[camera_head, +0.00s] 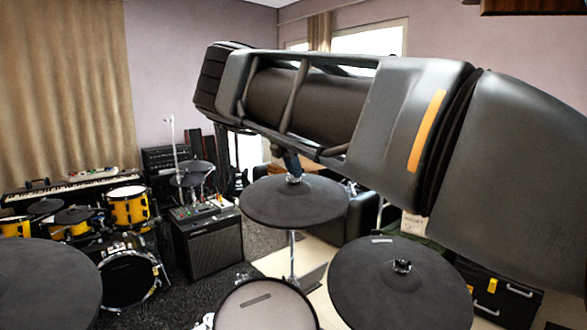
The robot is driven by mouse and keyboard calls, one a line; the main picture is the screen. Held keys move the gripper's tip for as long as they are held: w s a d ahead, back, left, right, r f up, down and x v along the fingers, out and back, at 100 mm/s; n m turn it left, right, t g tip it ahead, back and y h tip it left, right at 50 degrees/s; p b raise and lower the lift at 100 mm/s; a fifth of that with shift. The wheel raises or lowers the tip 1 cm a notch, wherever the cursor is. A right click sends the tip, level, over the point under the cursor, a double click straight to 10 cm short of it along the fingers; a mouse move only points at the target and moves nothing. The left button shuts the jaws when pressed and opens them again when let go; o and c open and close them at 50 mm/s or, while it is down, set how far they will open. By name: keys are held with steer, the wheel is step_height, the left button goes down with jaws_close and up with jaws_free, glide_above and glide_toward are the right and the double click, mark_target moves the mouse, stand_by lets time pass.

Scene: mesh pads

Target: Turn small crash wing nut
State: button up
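A dark grey cymbal pad (294,205) stands on a chrome stand near the middle; I take it as the small crash, though no label shows. A small silvery wing nut (293,178) sits at its centre top. My arm crosses the upper right of the view. The dark tip of my gripper (291,163) shows below the arm, just above the wing nut and touching or nearly touching it. The finger gap is hidden, so I cannot tell whether it is open or shut on the nut.
Another cymbal pad (400,290) with its own wing nut (402,266) is at front right. A mesh drum pad (265,308) is at front centre, and a dark pad (40,285) at front left. An amplifier (208,245) and yellow drums (127,205) stand farther back.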

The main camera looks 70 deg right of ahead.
jaws_close()
steer(key=shift+n, duration=0.3)
steer(key=n+b, duration=0.1)
steer(key=n, duration=0.1)
steer(key=n+t+b, duration=0.1)
steer(key=n+b, duration=0.2)
steer(key=shift+f+n+t+h, duration=0.25)
steer(key=shift+n+t+h, duration=0.05)
steer(key=shift+t, duration=0.1)
steer(key=n+t+b, duration=0.1)
steer(key=n+b, duration=0.4)
steer(key=shift+s+n+t, duration=0.1)
steer(key=shift+n+t, duration=0.2)
steer(key=shift+t, duration=0.1)
steer(key=n+t+y+b, duration=0.1)
steer(key=n+b, duration=0.2)
steer(key=n, duration=0.1)
steer(key=shift+n+b, duration=0.3)
steer(key=shift+b, duration=0.1)
steer(key=n, duration=0.2)
steer(key=n+t+y+b, duration=0.1)
steer(key=n, duration=0.2)
steer(key=shift+r+y+b, duration=0.2)
steer(key=shift+y+b, duration=0.1)
steer(key=shift+n, duration=0.3)
